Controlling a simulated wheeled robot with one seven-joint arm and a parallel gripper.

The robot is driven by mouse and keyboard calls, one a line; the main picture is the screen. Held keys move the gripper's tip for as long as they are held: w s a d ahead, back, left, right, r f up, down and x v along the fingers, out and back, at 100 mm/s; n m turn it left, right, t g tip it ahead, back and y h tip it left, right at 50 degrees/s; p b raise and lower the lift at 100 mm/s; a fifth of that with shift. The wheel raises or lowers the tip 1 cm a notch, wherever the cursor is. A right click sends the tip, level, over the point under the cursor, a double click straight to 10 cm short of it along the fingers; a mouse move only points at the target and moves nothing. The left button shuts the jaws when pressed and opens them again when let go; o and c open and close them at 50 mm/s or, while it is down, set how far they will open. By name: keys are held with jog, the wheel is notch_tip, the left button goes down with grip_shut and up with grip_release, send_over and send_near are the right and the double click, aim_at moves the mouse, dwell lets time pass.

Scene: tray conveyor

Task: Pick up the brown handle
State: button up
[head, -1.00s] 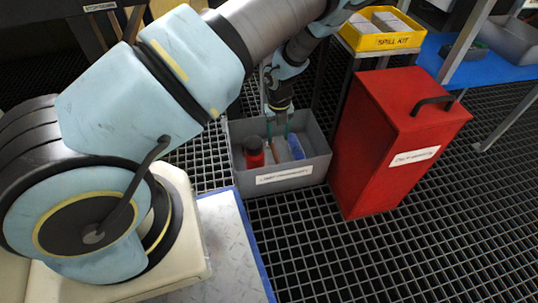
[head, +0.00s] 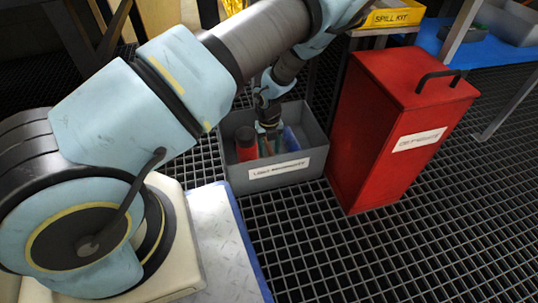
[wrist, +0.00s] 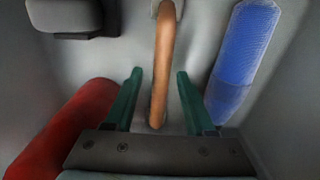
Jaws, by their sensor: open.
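The brown handle (wrist: 161,62) is a long, rounded orange-brown piece inside the grey bin (head: 233,178). In the wrist view it runs away from my gripper (wrist: 159,75), between the two green fingers. The fingers stand apart on either side of it, with a gap visible on each side. In the head view my gripper (head: 268,132) reaches down into the bin, and the handle shows only as a thin sliver. I cannot tell the height of the fingertips against the handle.
In the bin, a red cylinder (wrist: 65,130) lies left of the fingers and a blue ribbed object (wrist: 243,55) lies right. A dark grey piece (wrist: 72,17) is at the upper left. A red box (head: 385,140) stands right of the bin, and a yellow spill kit tray (head: 393,18) is behind.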

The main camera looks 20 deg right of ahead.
grip_shut()
dwell(0.4)
